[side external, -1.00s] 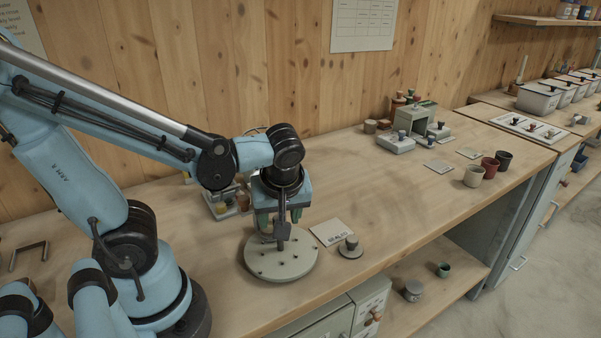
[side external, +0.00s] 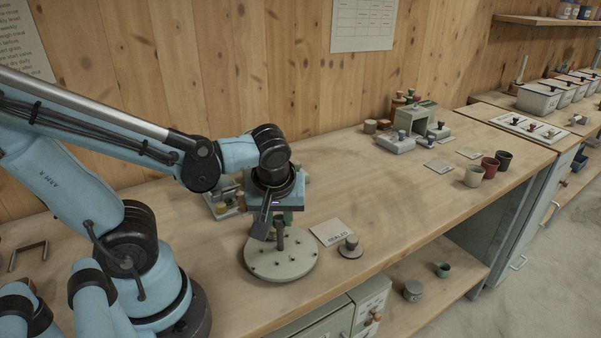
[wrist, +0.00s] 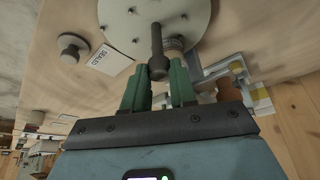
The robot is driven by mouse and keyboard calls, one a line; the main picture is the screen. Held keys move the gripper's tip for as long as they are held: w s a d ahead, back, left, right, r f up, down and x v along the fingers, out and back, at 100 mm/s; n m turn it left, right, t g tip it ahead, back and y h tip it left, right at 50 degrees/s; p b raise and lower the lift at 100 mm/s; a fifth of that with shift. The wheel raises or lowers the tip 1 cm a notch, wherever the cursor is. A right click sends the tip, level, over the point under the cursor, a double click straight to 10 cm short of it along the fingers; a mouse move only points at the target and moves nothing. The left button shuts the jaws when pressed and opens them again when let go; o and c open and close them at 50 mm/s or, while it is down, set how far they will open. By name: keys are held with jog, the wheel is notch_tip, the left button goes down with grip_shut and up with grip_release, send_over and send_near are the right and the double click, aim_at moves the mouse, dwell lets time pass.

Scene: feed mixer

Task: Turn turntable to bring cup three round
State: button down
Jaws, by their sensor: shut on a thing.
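The turntable (side external: 262,268) is a pale grey round plate with several small dark pegs, lying on the bench at its front edge. A dark post (side external: 280,241) stands up at its middle. My gripper (side external: 280,226) is above the turntable. In the wrist view my green fingers (wrist: 158,72) are shut on the top of the post (wrist: 156,38), one on each side.
A card reading SEALED (side external: 335,231) and a small knobbed disc (side external: 350,250) lie just right of the turntable. A small rack (side external: 222,206) stands behind it. The bench between is clear.

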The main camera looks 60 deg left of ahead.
jog(key=shift+m, duration=0.9)
jog(key=c, duration=0.9)
grip_release()
jog(key=shift+r+t, duration=0.1)
jog(key=shift+t, duration=0.2)
jog(key=v, duration=1.2)
jog(key=shift+a, duration=0.2)
